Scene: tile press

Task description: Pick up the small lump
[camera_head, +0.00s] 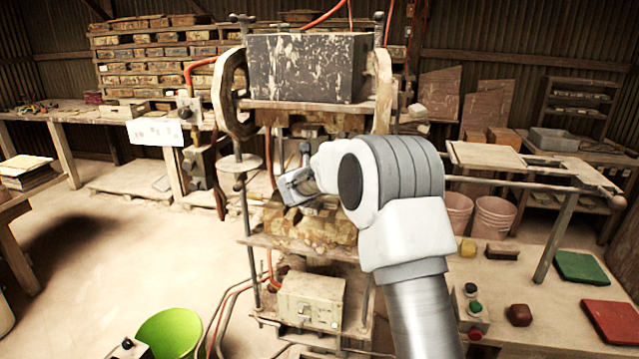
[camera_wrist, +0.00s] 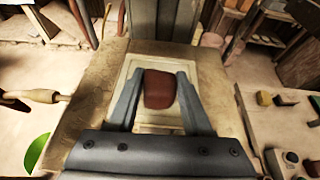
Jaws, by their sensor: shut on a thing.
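My gripper (camera_wrist: 159,80) is shut on a reddish-brown lump (camera_wrist: 160,90), which shows between its two fingers in the wrist view. Under the lump is a pale square mould (camera_wrist: 145,65) on the press's lower plate; I cannot tell whether the lump touches it. In the head view my gripper (camera_head: 297,187) is inside the press frame, and the held lump cannot be made out there. Another reddish-brown lump (camera_head: 518,314) lies on the table at the right. A smaller yellow lump (camera_head: 467,247) lies farther back on that table.
The press's dark upper block (camera_head: 305,68) is above my gripper, with upright rods at the sides. A button box (camera_head: 472,312), a green slab (camera_head: 583,267) and a red slab (camera_head: 612,321) are on the right table. A green bucket (camera_head: 170,332) stands at lower left.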

